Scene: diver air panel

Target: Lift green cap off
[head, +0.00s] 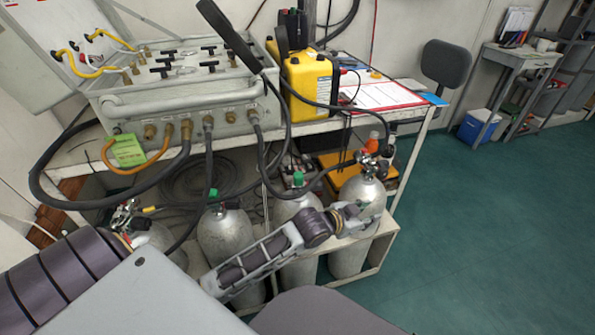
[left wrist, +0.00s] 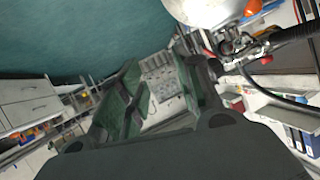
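Two green caps top grey cylinders under the bench in the head view: one on the left (head: 213,193), one further right (head: 298,179). The cylinders (head: 225,235) stand upright in a low rack. My left gripper (head: 352,215) is in front of the rightmost cylinder (head: 362,192), right of and lower in the picture than both caps. In the left wrist view its fingers (left wrist: 158,80) are apart with nothing between them. That view shows a cylinder top (left wrist: 205,8) and a valve (left wrist: 235,50), but no green cap. My right gripper is not in view.
The air panel (head: 190,85) sits on the bench, its black hoses (head: 208,160) hanging near the cylinders. A yellow case (head: 308,85) and a clipboard (head: 378,95) are on the bench. The rightmost cylinder carries a valve (head: 368,165) with a hose. The green floor (head: 480,220) at right is clear.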

